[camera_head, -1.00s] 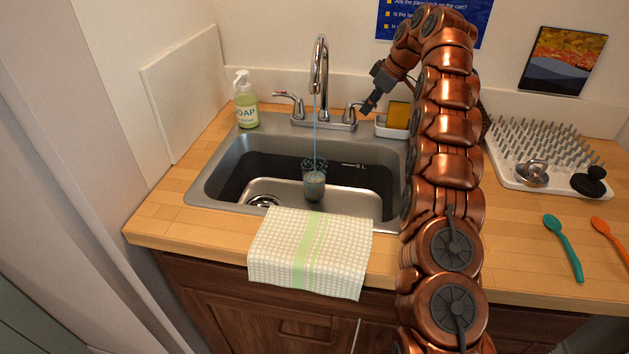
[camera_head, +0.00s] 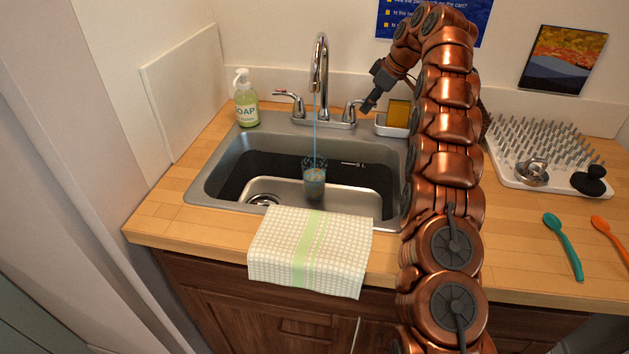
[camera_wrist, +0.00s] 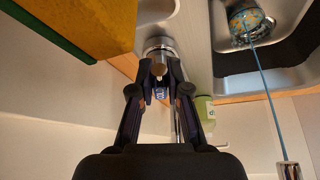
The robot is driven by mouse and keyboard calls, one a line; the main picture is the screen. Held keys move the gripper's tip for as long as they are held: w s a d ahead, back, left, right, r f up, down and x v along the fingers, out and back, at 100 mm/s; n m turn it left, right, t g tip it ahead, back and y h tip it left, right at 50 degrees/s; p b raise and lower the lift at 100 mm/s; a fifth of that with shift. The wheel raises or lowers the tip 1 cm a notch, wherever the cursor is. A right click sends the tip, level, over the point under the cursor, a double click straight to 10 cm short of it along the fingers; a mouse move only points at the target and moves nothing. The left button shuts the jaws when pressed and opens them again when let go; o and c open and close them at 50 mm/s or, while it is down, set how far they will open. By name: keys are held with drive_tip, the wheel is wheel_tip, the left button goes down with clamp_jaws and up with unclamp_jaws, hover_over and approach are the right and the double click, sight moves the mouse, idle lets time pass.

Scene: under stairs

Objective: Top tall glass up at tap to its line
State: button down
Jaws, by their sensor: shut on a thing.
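The tall clear glass (camera_head: 314,182) stands upright in the sink under the tap spout (camera_head: 320,62). A thin stream of water (camera_head: 314,128) runs from the spout into it. The glass holds bluish water; its line is too small to make out. It also shows from above in the wrist view (camera_wrist: 246,20), with the stream (camera_wrist: 268,92) reaching it. My gripper (camera_head: 365,108) is at the tap's right handle (camera_head: 351,106). In the wrist view its fingers (camera_wrist: 160,88) are shut on that handle (camera_wrist: 160,46).
The steel sink (camera_head: 230,172) surrounds the glass. A soap bottle (camera_head: 246,102) stands left of the tap. A yellow sponge (camera_head: 398,114) sits in a holder close to my gripper. A checked towel (camera_head: 278,255) hangs over the front edge. A drying rack (camera_head: 520,150) and spoons (camera_head: 565,248) lie right.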

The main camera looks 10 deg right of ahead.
drive_tip(key=shift+d, duration=0.1)
drive_tip(key=shift+w+r+p, duration=0.1)
drive_tip(key=shift+r+p, duration=0.05)
drive_tip(key=shift+p, duration=0.5)
drive_tip(key=n+p, duration=0.1)
drive_tip(key=p, duration=0.3)
drive_tip(key=w+n+g+p, duration=0.1)
drive_tip(key=p, duration=0.3)
drive_tip(key=shift+d+r+n+y, duration=0.2)
drive_tip(key=shift+d+n+y, duration=0.1)
drive_tip(key=shift+d+n, duration=0.1)
drive_tip(key=shift+p, duration=0.5)
drive_tip(key=n+p, duration=0.1)
drive_tip(key=p, duration=0.3)
drive_tip(key=shift+w, duration=0.25)
drive_tip(key=shift+f+g+p, duration=0.25)
drive_tip(key=shift+g+p, duration=0.05)
drive_tip(key=shift+p, duration=0.4)
drive_tip(key=shift+c, duration=1.6)
unclamp_jaws()
drive_tip(key=shift+f, duration=0.1)
